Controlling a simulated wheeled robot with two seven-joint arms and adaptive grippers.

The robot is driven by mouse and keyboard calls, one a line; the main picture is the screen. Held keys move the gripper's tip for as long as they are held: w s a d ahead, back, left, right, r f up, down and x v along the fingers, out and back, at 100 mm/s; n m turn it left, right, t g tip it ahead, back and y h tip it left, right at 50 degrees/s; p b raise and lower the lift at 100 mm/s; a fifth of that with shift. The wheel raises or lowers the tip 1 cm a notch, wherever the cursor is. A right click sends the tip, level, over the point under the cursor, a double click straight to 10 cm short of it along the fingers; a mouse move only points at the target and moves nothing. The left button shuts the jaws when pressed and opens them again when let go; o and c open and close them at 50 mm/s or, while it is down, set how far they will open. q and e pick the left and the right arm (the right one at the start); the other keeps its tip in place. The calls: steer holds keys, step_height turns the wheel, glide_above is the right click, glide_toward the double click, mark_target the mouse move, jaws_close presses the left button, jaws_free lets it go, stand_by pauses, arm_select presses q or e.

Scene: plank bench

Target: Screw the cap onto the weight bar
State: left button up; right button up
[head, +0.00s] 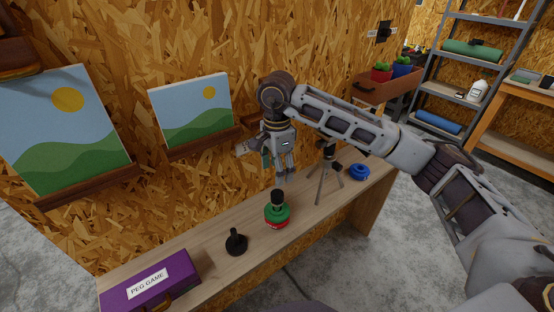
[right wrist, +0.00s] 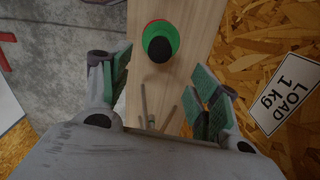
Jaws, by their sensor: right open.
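A green weight (head: 276,211) sits over a red one (head: 277,224) on the bench, with a black cylinder (head: 278,197) standing up from the middle. I cannot tell whether this cylinder is the weight bar, the cap or both. In the right wrist view its dark top (right wrist: 160,49) shows over the green ring. A small black piece with a round base and short stem (head: 236,243) stands on the bench to its left. My right gripper (head: 284,170) is open and empty above and behind the weights, fingers pointing down; its fingers (right wrist: 160,88) are spread in the wrist view. My left gripper is out of view.
A tripod (head: 325,177) stands right of the weights, close to my right gripper. A blue ring (head: 360,171) lies beyond it. A purple PEG GAME box (head: 150,283) sits at the bench's left end. Pictures on ledges line the wall behind.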

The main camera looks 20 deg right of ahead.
mark_target(277, 193)
step_height(277, 193, down, 3)
steer(key=shift+f, duration=0.1)
step_height(277, 193, down, 5)
steer(key=shift+r+p, duration=0.15)
steer(key=shift+p, duration=0.35)
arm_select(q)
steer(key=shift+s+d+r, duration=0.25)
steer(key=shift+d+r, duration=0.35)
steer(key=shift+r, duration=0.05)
arm_select(e)
steer(key=shift+f, duration=0.85)
steer(key=c, duration=1.2)
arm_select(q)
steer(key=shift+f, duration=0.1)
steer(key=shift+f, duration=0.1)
arm_select(e)
steer(key=shift+m, duration=0.3)
steer(key=shift+m+b, duration=0.4)
steer(key=shift+m, duration=0.4)
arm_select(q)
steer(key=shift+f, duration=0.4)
arm_select(e)
steer(key=shift+m, duration=0.3)
